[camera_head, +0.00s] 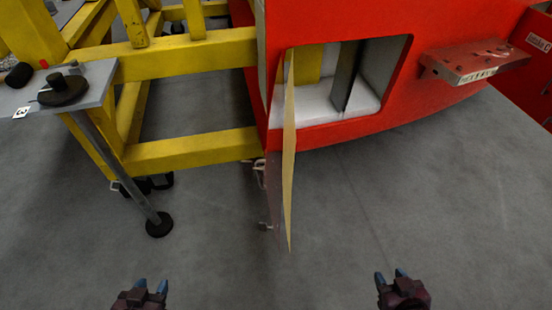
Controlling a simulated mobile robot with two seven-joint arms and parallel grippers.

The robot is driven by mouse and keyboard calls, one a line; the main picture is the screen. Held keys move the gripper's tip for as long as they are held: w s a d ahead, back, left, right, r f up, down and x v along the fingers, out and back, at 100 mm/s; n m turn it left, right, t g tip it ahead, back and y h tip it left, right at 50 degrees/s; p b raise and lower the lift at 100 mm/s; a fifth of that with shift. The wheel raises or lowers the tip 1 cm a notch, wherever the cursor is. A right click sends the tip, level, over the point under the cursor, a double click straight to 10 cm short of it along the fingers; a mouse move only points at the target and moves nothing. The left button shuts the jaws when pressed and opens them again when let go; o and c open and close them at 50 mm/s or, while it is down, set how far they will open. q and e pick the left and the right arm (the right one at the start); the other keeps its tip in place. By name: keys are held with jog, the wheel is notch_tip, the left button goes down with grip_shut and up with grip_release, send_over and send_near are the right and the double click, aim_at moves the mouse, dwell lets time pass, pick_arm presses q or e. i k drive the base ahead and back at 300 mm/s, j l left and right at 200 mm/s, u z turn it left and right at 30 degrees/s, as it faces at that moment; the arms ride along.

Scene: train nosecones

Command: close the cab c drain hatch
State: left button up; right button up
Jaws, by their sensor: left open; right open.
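The drain hatch (289,155) stands open at the left edge of a rectangular opening in the red cab nosecone (350,134). The hatch is a thin panel seen almost edge-on, swung out toward me. Inside the opening (315,105) there is a pale floor and a dark upright plate. I cannot read a cab letter on this nosecone. My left gripper (151,286) is open and empty at the bottom left, well short of the hatch. My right gripper (391,275) is open and empty at the bottom right, below and to the right of the hatch, apart from it.
A yellow frame (190,147) stands left of the nosecone. A grey side table (90,85) on a post holds dark round parts. A metal step bracket (475,62) juts from the red shell at right. The grey floor (330,240) in front is clear.

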aim_at(282, 139)
jog(key=k+j+z, duration=0.25)
jog(key=j, duration=0.15)
jog(key=j+z, duration=0.2)
jog(key=j, duration=0.2)
jog(key=k+j+z, duration=0.25)
jog(key=j, duration=0.1)
